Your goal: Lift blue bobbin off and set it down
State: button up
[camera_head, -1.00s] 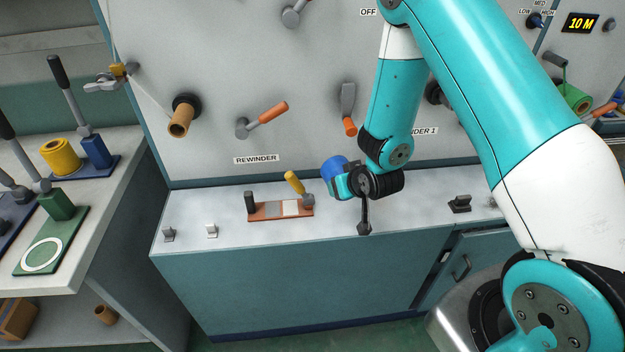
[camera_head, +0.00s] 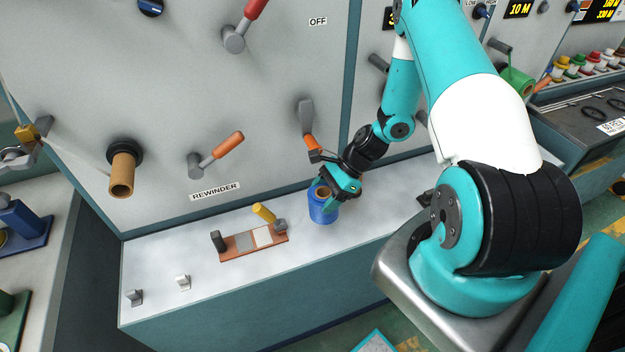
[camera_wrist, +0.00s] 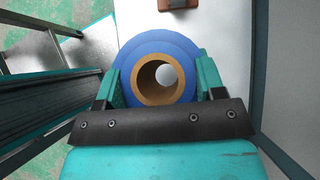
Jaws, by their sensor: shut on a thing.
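The blue bobbin (camera_head: 323,207) has a tan core and is upright, at the white ledge below the machine panel. In the head view I cannot tell whether its bottom touches the ledge. My gripper (camera_head: 330,190) is shut on it from above. In the wrist view the bobbin (camera_wrist: 158,62) sits between the two teal fingers of my gripper (camera_wrist: 160,85), one on each side, with its open core facing the camera.
A sealing board with a yellow-handled lever (camera_head: 255,243) lies on the ledge left of the bobbin. An orange-tipped lever (camera_head: 310,135) and the rewinder crank (camera_head: 215,153) stick out from the panel. Two small clips sit further left. The ledge between board and bobbin has little room.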

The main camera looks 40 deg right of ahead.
jog(key=shift+w+f+m+t+y+b, duration=0.2)
jog(key=shift+f+m+t+y+b, duration=0.15)
jog(key=shift+b, duration=0.3)
notch_tip(320, 180, down, 5)
jog(key=b, duration=0.4)
jog(key=shift+f, duration=0.15)
jog(key=o, duration=1.3)
jog(key=shift+o, duration=0.2)
jog(key=shift+d, duration=0.1)
jog(key=b+v, duration=0.1)
jog(key=v, duration=1.6)
jog(key=shift+r+b, duration=0.2)
jog(key=shift+b, duration=0.1)
